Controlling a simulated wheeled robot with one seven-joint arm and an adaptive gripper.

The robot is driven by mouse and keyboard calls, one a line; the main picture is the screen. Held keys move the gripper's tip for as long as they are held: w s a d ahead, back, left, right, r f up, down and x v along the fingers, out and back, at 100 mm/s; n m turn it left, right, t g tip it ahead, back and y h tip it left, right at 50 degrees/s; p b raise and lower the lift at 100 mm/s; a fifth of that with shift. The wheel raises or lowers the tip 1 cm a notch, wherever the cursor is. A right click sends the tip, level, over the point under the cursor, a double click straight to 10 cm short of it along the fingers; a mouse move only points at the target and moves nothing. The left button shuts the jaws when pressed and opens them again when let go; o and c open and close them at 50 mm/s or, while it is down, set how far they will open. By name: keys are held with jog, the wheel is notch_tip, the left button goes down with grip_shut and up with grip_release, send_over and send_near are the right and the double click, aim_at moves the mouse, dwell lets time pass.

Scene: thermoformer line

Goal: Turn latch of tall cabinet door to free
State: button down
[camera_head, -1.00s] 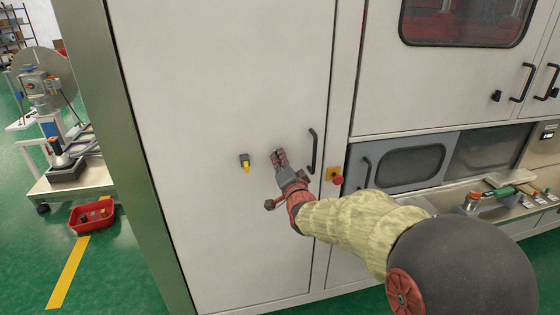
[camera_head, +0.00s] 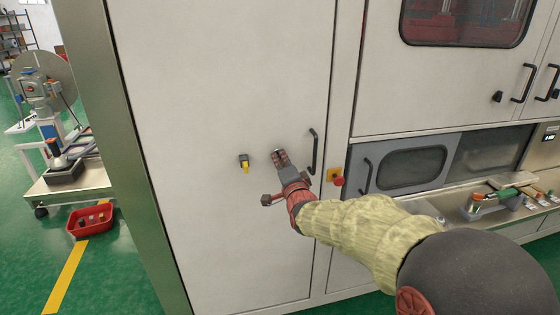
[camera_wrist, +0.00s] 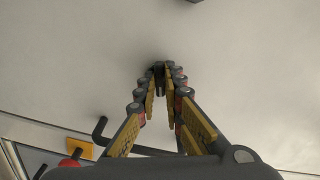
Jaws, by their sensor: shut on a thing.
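The tall cabinet door (camera_head: 225,70) is a pale, flat panel, and it looks closed. My gripper (camera_head: 279,155) is at its right part, left of the black bar handle (camera_head: 314,151). In the wrist view, the fingers of my gripper (camera_wrist: 159,80) converge on a small dark latch (camera_wrist: 159,67) on the door face. The fingers hide most of the latch, and its angle cannot be told. The handle also shows at the lower left of the wrist view (camera_wrist: 99,130).
A black and yellow fitting (camera_head: 244,162) is on the door left of my gripper. A red emergency button (camera_head: 337,181) on a yellow plate is right of the handle. A bench with tools (camera_head: 500,200) stands at the right. A red bin (camera_head: 91,219) is on the floor at left.

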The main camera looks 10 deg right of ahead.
jog(key=shift+m+b, duration=0.95)
jog(key=shift+m, duration=0.45)
jog(key=shift+b, duration=0.3)
jog(key=c, duration=1.8)
grip_release()
jog(key=shift+m, duration=0.3)
jog(key=shift+c, duration=0.2)
jog(key=shift+s, duration=0.15)
